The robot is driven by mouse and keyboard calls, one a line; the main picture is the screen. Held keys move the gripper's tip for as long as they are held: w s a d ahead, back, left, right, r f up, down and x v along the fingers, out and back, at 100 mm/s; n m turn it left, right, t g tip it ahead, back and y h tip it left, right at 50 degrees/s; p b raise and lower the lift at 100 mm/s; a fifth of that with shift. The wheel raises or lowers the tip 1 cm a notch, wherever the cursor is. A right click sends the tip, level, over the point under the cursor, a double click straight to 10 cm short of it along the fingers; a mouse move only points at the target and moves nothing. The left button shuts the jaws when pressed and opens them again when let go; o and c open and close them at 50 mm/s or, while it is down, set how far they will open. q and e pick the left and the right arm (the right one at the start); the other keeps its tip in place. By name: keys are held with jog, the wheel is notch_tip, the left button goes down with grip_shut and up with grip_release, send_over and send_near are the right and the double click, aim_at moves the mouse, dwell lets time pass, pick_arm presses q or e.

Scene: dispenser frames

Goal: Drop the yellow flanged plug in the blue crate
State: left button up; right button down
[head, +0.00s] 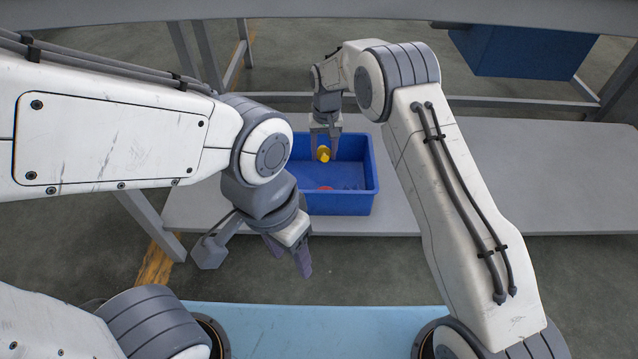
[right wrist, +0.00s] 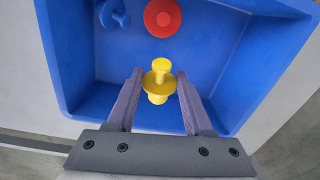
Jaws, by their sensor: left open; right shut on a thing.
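The yellow flanged plug (head: 323,153) is between the fingers of my right gripper (head: 324,148), which is shut on it. In the right wrist view the plug (right wrist: 160,80) shows its round flange and narrower stem between the fingertips. The plug is over the open blue crate (head: 340,204), and the crate's floor and walls (right wrist: 75,65) surround it in the right wrist view. My left gripper (head: 302,262) is open and empty, in front of the crate and pointing down.
A red round piece (right wrist: 163,17) and a blue piece (right wrist: 113,14) lie in the crate. The crate stands on a grey shelf (head: 480,185), clear to its right. Another blue container (head: 520,50) is at the upper right. A light blue surface (head: 310,325) is nearest me.

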jog(key=shift+c, duration=1)
grip_release()
jog(key=shift+a, duration=0.1)
notch_tip(320, 180, up, 10)
jog(key=p, duration=0.6)
jog(key=shift+r, duration=0.25)
